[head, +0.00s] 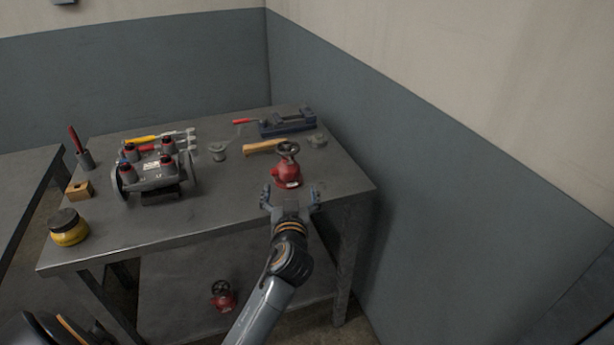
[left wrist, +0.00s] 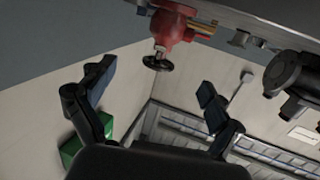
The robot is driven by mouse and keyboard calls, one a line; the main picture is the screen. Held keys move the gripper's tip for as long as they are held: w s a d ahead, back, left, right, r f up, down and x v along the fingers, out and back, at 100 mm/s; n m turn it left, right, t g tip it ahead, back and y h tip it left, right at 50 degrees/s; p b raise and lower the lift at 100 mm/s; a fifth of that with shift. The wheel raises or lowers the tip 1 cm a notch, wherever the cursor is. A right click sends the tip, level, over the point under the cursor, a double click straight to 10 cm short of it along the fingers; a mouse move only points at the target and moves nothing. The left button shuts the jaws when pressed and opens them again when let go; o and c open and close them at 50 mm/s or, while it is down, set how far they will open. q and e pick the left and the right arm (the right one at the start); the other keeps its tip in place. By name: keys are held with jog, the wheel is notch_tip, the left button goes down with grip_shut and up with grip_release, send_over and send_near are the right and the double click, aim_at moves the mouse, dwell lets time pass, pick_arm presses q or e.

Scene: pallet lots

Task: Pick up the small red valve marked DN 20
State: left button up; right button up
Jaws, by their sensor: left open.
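A red valve (head: 286,170) with a dark handwheel stands upright near the right end of the grey workbench. It also shows upside down at the top of the left wrist view (left wrist: 170,27). A second red valve (head: 223,297) with a dark handwheel is on the lower shelf. It looks a little smaller in the picture, but the size marks on both are unreadable. My left gripper (head: 290,194) is open and empty, at the bench's front edge just in front of the upper valve. Its spread fingers show in the left wrist view (left wrist: 155,80). My right gripper is not visible.
The workbench (head: 225,205) also holds a grey machine (head: 152,172), a yellow jar (head: 68,228), a wooden-handled tool (head: 264,147) and a blue vise-like tool (head: 288,122). A wall stands close on the right. The bench front between machine and upper valve is clear.

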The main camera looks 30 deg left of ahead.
pick_arm(q)
notch_tip(320, 180, up, 4)
jog(key=f+y, duration=0.1)
jog(key=p, duration=0.1)
send_near(287, 141)
jog(key=shift+w+a+f+n, duration=0.2)
jog(key=shift+w+f+n, duration=0.2)
jog(key=shift+w, duration=0.1)
jog(key=shift+p+x, duration=0.7)
jog(key=shift+x, duration=2.4)
jog(key=shift+f, duration=0.15)
jog(key=shift+s, duration=0.1)
jog(key=c, duration=1.7)
jog(key=shift+a, duration=0.1)
grip_shut()
jog(key=shift+r, duration=0.3)
